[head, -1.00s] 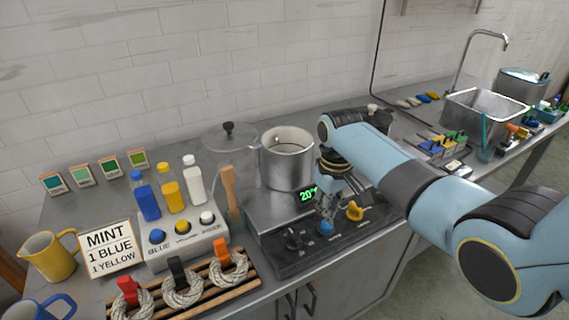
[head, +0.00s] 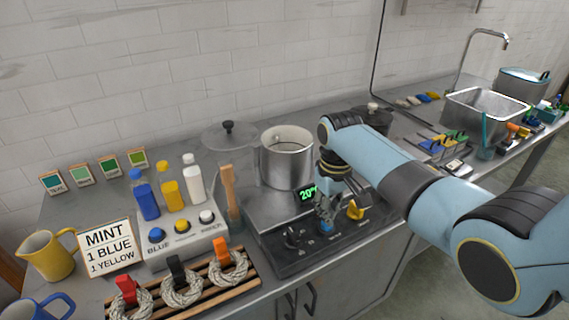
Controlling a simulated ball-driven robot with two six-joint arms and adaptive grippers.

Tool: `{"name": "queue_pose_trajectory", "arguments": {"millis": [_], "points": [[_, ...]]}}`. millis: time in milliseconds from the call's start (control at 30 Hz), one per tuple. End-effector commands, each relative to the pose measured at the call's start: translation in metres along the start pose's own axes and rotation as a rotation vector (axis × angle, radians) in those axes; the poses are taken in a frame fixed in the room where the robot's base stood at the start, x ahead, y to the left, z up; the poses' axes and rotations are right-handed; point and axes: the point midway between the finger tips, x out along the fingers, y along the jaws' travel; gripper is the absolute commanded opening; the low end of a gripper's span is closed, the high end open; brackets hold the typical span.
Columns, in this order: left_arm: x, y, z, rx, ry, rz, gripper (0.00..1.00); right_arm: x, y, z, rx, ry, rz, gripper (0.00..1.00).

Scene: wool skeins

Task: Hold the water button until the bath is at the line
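The steel pot (head: 287,168) stands on the heater unit, behind its control panel. I look into its mouth at a slant; the water surface and any line inside cannot be made out. A blue button (head: 327,228) sits on the dark control panel (head: 290,263). My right gripper (head: 325,222) points down right over the blue button and partly hides it; whether it touches is unclear. Its fingers look close together, but whether they are shut is too small to tell. The green display (head: 306,194) reads about 20°, partly covered by the gripper. My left gripper is not in view.
A yellow knob (head: 355,210) is just right of the gripper, and a black knob (head: 293,238) is to its left. A dye dispenser (head: 185,244) with bottles and a rack of wool skeins (head: 182,290) stand left. A sink (head: 486,110) is far right.

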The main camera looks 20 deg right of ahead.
Motion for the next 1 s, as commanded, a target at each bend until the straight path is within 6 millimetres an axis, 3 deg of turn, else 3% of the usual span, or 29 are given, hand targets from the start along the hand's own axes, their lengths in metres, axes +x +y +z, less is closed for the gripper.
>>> {"name": "queue_pose_trajectory", "arguments": {"millis": [1000], "points": [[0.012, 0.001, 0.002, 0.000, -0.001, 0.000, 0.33, 0.019, 0.000, 0.000, 0.000, -0.001, 0.000, 0.00]]}}
